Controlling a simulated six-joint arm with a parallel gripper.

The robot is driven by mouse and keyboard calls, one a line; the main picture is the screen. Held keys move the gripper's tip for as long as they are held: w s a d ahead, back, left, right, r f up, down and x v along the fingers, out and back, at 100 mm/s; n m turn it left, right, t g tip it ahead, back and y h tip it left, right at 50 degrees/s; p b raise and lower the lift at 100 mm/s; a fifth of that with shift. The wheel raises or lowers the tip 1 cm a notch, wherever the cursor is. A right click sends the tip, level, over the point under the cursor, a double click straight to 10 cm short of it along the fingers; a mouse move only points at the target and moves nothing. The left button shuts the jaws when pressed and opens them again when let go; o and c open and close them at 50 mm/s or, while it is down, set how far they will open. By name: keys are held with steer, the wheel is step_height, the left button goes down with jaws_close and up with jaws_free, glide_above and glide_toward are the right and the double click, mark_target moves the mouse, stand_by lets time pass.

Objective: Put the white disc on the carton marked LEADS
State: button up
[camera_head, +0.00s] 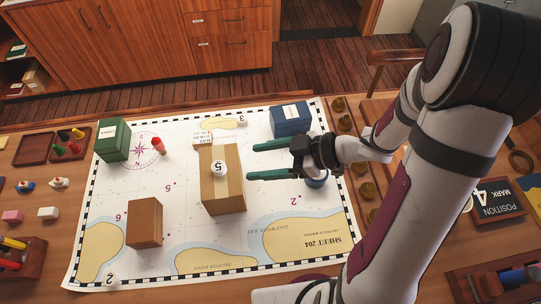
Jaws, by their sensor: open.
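A white disc (219,168) with a dark numeral that looks like 5 lies on the tan carton (236,160) in the middle of the chart. Another white disc (242,119) marked 3 lies near the chart's far edge. A third white disc (110,280) marked 2 lies at its near left corner. A green carton (112,141) and a blue carton (290,121) bear small white labels too small to read, so I cannot tell which carton says LEADS. My gripper (271,160) is open and empty, its teal fingers pointing left, just right of the tan carton.
A brown block (145,222) stands at the left of the chart (190,240). A red peg (158,146) stands beside the green carton. Trays and small pieces line the table's left side.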

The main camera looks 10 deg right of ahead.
steer(key=w+d+r+m+t+h, duration=0.4)
steer(key=w+d+m+t+h, duration=0.2)
steer(key=w+d+h, duration=0.4)
steer(key=s+d+r+m+g+h, duration=0.25)
steer(key=s+d+m+h, duration=0.25)
steer(key=s+d+m, duration=0.25)
steer(key=s+a+m+g+y, duration=0.2)
steer(key=s+a+m+g, duration=0.1)
steer(key=s+a, duration=0.4)
steer(key=s+a+m+g+y, duration=0.3)
steer(key=s+a, duration=0.3)
steer(key=s, duration=0.6)
steer(key=shift+s+a+r+m+g, duration=0.15)
steer(key=shift+s+a+m+g, duration=0.05)
steer(key=shift+a+m+g, duration=0.3)
steer(key=shift+d, duration=0.15)
stand_by(3.7)
